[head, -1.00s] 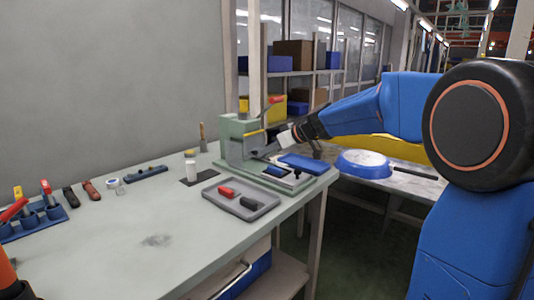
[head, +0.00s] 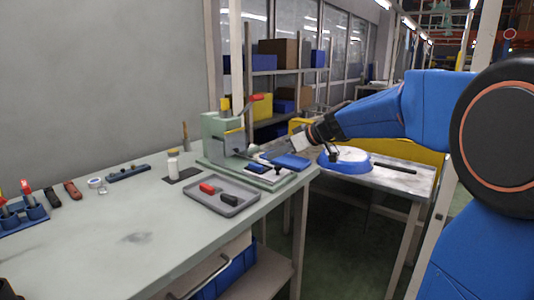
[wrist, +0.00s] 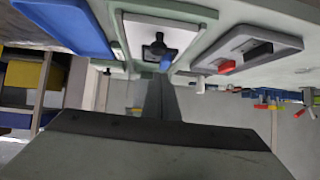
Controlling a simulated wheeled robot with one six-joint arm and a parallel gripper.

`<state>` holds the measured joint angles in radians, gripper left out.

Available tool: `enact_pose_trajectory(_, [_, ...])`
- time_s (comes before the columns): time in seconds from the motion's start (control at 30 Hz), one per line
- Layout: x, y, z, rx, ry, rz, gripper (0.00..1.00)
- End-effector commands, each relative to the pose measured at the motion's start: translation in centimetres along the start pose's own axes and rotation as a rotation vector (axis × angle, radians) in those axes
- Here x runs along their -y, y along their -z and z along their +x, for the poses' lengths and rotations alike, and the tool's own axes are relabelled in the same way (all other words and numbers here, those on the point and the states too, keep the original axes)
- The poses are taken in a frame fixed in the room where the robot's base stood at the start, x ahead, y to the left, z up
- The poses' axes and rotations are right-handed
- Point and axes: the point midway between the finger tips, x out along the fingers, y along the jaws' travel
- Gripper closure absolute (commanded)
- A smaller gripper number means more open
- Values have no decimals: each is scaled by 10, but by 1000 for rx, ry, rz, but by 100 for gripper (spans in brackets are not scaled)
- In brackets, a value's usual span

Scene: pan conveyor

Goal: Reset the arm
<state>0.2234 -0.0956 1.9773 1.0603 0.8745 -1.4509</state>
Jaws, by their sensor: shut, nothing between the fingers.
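My arm reaches in from the right in the head view. My gripper (head: 268,154) is over the right end of the workbench, close to the green press-like fixture (head: 222,140). In the wrist view the fingers of my gripper (wrist: 162,92) are together, with nothing between them. Near it are a blue flat piece (head: 291,161) and a pale plate with a black knob (wrist: 158,48). The exact gap between fingertips and fixture cannot be told.
A grey tray (head: 236,203) holds a red piece (head: 208,189) and a black piece (head: 229,199). A white bottle (head: 172,165) stands behind it. A blue pan (head: 343,166) lies on the side table (head: 402,179) beneath my arm. The bench front is mostly clear.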

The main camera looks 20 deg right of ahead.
Motion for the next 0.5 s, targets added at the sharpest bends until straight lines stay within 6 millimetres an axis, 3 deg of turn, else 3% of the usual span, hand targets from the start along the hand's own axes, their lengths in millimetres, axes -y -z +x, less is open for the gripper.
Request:
enact_pose_trajectory(0.17, [5,-6,-9,5,2,4,100])
enact_pose_trajectory(0.27, [20,-15,-15,33,6,24,100])
enact_pose_trajectory(0.5, [91,-71,-45,183,-6,131,100])
